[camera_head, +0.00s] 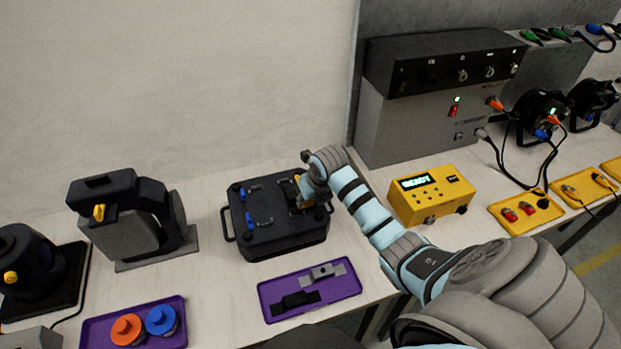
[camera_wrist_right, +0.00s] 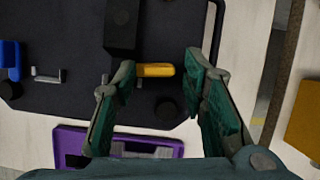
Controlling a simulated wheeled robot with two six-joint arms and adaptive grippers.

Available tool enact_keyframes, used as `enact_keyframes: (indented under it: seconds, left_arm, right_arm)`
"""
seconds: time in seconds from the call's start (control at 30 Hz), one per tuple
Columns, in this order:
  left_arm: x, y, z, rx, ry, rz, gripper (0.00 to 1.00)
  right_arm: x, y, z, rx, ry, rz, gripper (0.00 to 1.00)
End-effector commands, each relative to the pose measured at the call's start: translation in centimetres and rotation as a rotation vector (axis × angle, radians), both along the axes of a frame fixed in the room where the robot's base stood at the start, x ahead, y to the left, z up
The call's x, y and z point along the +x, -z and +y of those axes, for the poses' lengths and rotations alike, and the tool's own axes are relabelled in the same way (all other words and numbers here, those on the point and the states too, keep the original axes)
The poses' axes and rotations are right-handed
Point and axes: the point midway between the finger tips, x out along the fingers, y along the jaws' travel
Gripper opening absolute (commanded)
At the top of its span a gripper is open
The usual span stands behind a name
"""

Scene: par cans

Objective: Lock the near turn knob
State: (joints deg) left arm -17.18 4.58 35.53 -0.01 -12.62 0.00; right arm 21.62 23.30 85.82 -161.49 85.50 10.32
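A black box-like unit (camera_head: 285,237) with side handles sits on the table. Its top carries two blue levers (camera_head: 249,221) at the left and a yellow lever or knob at the right. The yellow piece (camera_wrist_right: 155,70) lies crosswise beside a black block in the right wrist view. My right gripper (camera_wrist_right: 158,80) is open over the unit's top, its fingers on either side of the yellow piece, with no clear contact. In the head view, my right gripper (camera_head: 308,190) hides most of this spot. Which knob is the near one is unclear. My left gripper is out of view.
A purple tray (camera_head: 268,304) with two small parts lies in front of the unit. Black lamps with yellow knobs (camera_head: 99,212) stand left, near another purple tray (camera_head: 95,336). A yellow box reading READY (camera_head: 425,205) and a grey control cabinet (camera_head: 395,130) stand right.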

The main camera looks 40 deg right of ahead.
Motion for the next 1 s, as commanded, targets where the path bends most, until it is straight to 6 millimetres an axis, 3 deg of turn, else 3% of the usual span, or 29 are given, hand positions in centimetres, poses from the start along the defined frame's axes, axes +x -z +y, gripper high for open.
enact_keyframes:
  seconds: [0.37,0.8,1.0]
  left_arm:
    - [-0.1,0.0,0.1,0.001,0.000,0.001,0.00]
    - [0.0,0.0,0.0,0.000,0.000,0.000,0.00]
    - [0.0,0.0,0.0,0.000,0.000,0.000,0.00]
  right_arm:
    - [-0.3,-0.6,0.0,0.001,0.000,0.000,0.45]
    - [-4.1,-10.2,0.9,0.000,-0.001,-0.002,0.45]
    - [-4.6,-11.1,1.0,0.001,0.000,0.002,0.45]
